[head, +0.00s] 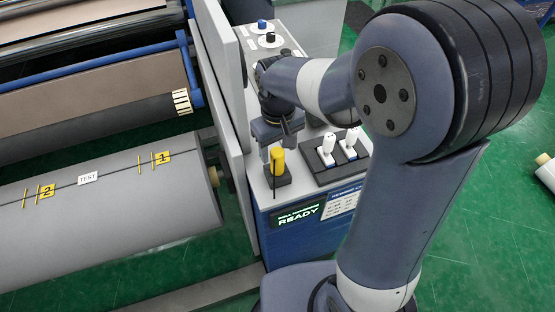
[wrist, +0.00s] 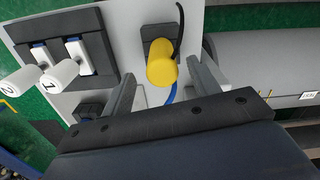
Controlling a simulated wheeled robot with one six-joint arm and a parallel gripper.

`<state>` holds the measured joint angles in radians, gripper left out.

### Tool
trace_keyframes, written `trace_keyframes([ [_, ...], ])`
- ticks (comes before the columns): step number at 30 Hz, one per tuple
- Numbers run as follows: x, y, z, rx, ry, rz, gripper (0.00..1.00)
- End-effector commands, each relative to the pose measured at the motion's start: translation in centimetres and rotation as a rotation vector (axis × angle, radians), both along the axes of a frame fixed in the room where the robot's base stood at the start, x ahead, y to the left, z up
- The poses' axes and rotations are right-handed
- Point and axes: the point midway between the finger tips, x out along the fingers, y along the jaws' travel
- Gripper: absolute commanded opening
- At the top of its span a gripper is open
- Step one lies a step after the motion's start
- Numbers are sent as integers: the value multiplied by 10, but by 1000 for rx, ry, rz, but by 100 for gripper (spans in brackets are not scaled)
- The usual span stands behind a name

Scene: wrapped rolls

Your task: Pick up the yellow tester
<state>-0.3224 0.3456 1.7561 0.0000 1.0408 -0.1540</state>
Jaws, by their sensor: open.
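The yellow tester (head: 277,160) stands upright in a dark holder (head: 276,178) on the grey top of the control stand. In the wrist view the yellow tester (wrist: 162,66) shows between and just beyond the fingers, with a black lead beside it and a blue cable below. My gripper (head: 276,133) hangs just above and behind the tester in the head view, apart from it. In the wrist view my gripper (wrist: 162,90) has its two fingers spread with nothing between their tips that I can see as held.
Two white-handled devices (head: 337,147) stand in a dark tray right of the tester; they show numbered in the wrist view (wrist: 58,76). A grey panel (head: 225,80) rises close on the left. A large grey wrapped roll (head: 110,210) lies beyond it. Knobs (head: 270,38) sit at the back.

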Motion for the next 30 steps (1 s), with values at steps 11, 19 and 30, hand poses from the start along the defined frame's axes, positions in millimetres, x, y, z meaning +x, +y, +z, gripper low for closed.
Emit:
trace_keyframes([
  [11,-2,1,-45,-1,3,0,58],
  [19,-2,1,-52,0,-1,0,58],
  [30,-2,1,-52,0,-1,0,33],
])
